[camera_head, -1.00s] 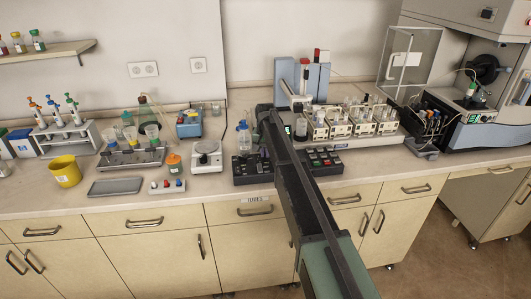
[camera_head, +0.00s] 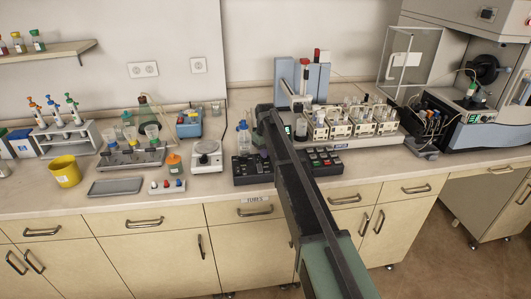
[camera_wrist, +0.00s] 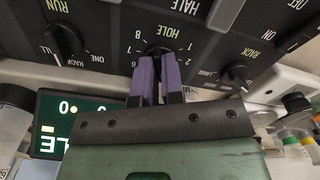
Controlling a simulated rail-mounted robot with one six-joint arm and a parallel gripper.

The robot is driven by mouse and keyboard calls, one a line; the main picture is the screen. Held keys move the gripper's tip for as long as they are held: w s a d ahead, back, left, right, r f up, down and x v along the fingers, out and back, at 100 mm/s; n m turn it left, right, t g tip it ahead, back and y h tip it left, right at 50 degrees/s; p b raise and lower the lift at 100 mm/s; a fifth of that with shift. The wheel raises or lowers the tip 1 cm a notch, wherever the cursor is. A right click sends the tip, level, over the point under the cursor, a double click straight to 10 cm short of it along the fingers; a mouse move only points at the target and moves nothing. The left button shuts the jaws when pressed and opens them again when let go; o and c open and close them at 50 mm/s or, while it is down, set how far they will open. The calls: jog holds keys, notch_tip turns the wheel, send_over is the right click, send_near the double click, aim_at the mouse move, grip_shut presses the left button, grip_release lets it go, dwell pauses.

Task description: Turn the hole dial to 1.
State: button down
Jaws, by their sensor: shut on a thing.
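In the wrist view the black hole dial (camera_wrist: 158,49) sits on the dark panel under the word HOLE, with small digits around it. My gripper's purple fingers (camera_wrist: 157,66) are shut on this dial from either side and hide most of it. The digit that its pointer faces cannot be read. In the head view my dark arm reaches over the bench to the rack machine (camera_head: 345,142), and the arm hides the gripper and the dial.
A run dial (camera_wrist: 67,42) is left of the hole dial and a rack dial (camera_wrist: 237,76) is right of it, both close to my fingers. A lit green display (camera_wrist: 65,122) is at lower left. A black button panel (camera_head: 320,160) lies beside my arm.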

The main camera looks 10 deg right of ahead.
jog(key=n, duration=0.5)
jog(key=shift+n, duration=0.3)
jog(key=n, duration=0.9)
jog(key=shift+n, duration=0.4)
jog(key=n, duration=0.4)
jog(key=shift+n, duration=0.4)
jog(key=c, duration=1.2)
grip_release()
jog(key=shift+c, duration=0.2)
